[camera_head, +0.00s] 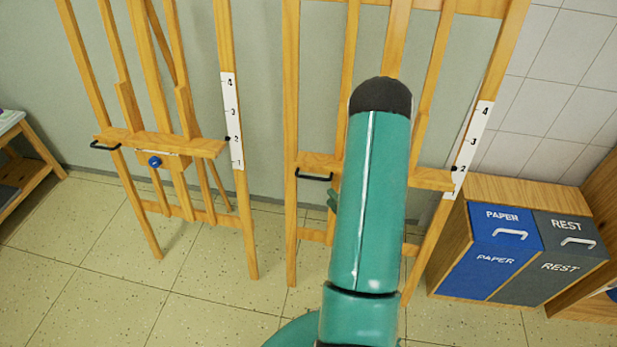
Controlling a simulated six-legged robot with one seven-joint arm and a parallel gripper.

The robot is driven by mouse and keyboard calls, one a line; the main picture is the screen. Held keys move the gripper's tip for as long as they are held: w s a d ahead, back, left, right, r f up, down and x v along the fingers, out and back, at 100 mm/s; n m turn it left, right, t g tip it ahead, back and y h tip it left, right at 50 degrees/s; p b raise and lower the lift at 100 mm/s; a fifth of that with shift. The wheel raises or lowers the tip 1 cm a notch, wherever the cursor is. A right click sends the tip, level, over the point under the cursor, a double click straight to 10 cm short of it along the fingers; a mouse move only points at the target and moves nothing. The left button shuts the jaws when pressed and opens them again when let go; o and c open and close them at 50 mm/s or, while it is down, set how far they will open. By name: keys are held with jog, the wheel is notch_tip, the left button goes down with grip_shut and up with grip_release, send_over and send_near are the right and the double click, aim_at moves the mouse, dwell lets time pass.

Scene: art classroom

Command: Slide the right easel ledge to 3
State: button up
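The right easel (292,230) stands ahead, a wooden frame with a ledge (433,180) across it. The ledge has a black handle (314,177) near its left end. A white scale (473,150) with numbers runs down the easel's right post. The black pointer (454,168) at the ledge's right end is by the 2. My teal arm covers the middle of the ledge. My gripper is hidden behind my arm; only a small dark green part shows at the arm's left side, below the handle, and I cannot tell what it is.
A left easel (249,230) has its own ledge (200,147), blue knob (155,162) and scale, with its pointer by the 2. Blue PAPER (495,262) and grey REST (545,285) bins stand right of the right easel. A wooden table (30,160) is at far left. Tiled floor lies open between.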

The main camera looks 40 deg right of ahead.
aim_at(314, 179)
jog(key=w, duration=0.3)
jog(key=w+d, duration=0.1)
jog(key=w, duration=0.6)
jog(key=shift+w+d, duration=0.2)
jog(key=shift+w, duration=0.15)
grip_shut()
